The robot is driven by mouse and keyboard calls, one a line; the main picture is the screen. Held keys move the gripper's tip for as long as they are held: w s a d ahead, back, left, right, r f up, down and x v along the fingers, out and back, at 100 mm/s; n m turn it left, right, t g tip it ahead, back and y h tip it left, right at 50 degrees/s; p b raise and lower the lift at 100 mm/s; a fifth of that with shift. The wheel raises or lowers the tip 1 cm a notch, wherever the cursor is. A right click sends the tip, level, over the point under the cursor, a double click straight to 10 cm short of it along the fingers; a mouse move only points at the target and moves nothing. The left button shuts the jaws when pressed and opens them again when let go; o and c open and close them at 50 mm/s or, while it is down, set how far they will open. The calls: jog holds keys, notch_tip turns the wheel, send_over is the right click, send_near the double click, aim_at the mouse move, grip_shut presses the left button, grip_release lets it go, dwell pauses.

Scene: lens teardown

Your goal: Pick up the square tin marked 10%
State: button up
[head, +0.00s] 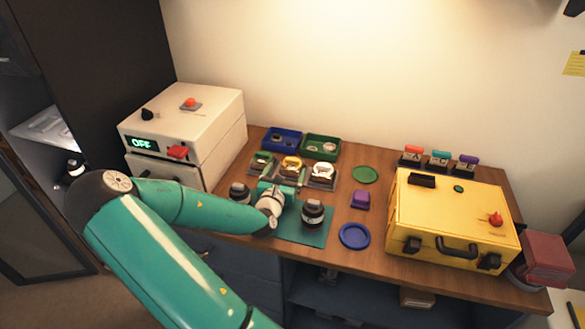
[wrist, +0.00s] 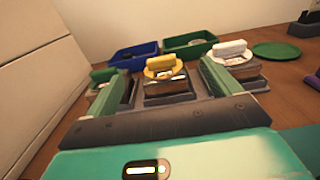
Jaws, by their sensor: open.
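Three squarish dark holders stand in a row near the back of the bench, each with a coloured top: a green-topped one (head: 262,163), a yellow-topped one (head: 291,167) and a white-topped one (head: 323,172). I cannot read a 10% mark on any of them, so which is the named tin is unclear. My gripper (wrist: 165,90) is open and empty. In the wrist view its two green fingers point at the yellow-topped holder (wrist: 168,82), which shows between them. The green-topped holder (wrist: 103,80) is left of the fingers, the white-topped one (wrist: 232,55) right.
A blue tray (head: 283,138) and a green tray (head: 321,147) sit behind. Dark jars (head: 313,212) stand on the green mat (head: 290,234). A white OFF-display box (head: 190,125) is left; a yellow case (head: 450,215) is right. A purple block (head: 360,198) and blue disc (head: 354,236) lie between.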

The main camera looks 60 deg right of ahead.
aim_at(291, 163)
jog(key=shift+s+a+f, duration=0.1)
jog(key=shift+s+f, duration=0.05)
jog(key=shift+f, duration=0.8)
jog(key=shift+w+d, duration=0.15)
jog(key=shift+d, duration=0.45)
jog(key=shift+w+d, duration=0.15)
jog(key=shift+d, duration=0.45)
jog(key=d, duration=0.3)
jog(key=w+d, duration=0.1)
jog(key=d, duration=0.1)
jog(key=shift+r, duration=0.1)
jog(key=c, duration=1.1)
jog(key=shift+o, duration=0.2)
jog(key=shift+r, duration=0.1)
